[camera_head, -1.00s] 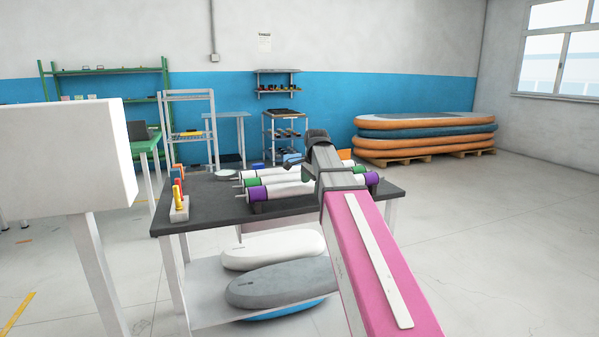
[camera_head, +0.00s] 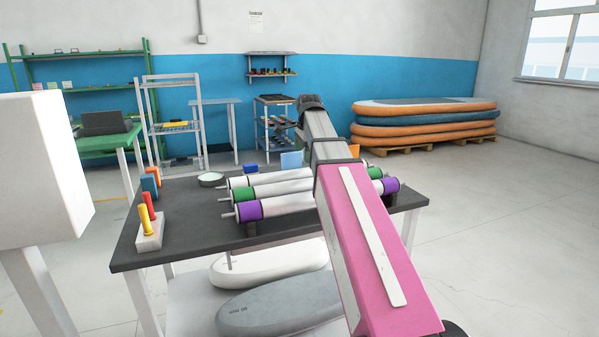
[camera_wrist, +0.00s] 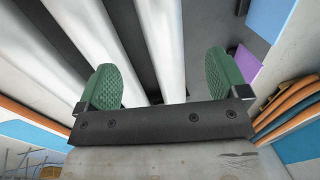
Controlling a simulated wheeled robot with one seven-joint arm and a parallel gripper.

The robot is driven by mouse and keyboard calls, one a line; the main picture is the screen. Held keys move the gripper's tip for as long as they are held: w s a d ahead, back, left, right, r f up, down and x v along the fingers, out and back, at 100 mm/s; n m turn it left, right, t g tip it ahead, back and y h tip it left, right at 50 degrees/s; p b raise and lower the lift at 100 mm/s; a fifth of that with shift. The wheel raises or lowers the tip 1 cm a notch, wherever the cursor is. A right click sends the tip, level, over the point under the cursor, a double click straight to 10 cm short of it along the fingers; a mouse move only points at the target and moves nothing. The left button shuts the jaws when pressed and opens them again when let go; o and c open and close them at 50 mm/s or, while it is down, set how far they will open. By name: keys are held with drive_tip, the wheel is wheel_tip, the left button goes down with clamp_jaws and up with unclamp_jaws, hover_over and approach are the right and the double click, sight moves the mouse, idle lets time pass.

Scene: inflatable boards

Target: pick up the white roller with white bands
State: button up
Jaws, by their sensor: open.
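Three white rollers lie side by side on a dark table (camera_head: 180,222). The white roller with white bands (camera_head: 262,179) is the farthest; its right part is hidden behind my arm. The middle roller has green bands (camera_head: 243,195) and the nearest has purple bands (camera_head: 249,210). Long white roller bodies (camera_wrist: 160,35) pass below and beyond the fingers; I cannot tell which roller is which there. The head view does not show my fingers clearly.
A small block with yellow and red pegs (camera_head: 149,228) stands at the table's left, with a round dish (camera_head: 211,180) behind. Boards lie on the shelf below (camera_head: 262,268). Stacked orange and blue boards (camera_head: 425,122) are at the back right. Floor at right is clear.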

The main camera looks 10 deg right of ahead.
sight(304, 169)
drive_tip(key=shift+w+f, duration=0.1)
drive_tip(key=shift+w, duration=0.15)
drive_tip(key=shift+w+f, duration=0.1)
drive_tip(key=shift+f, duration=0.15)
drive_tip(key=shift+w+f, duration=0.35)
drive_tip(key=shift+f, duration=1.3)
drive_tip(key=shift+w+f, duration=0.3)
drive_tip(key=shift+f, duration=1.35)
drive_tip(key=shift+w+f, duration=0.35)
drive_tip(key=shift+f, duration=1.3)
drive_tip(key=c, duration=1.3)
drive_tip(key=shift+r, duration=0.1)
drive_tip(key=shift+c, duration=0.9)
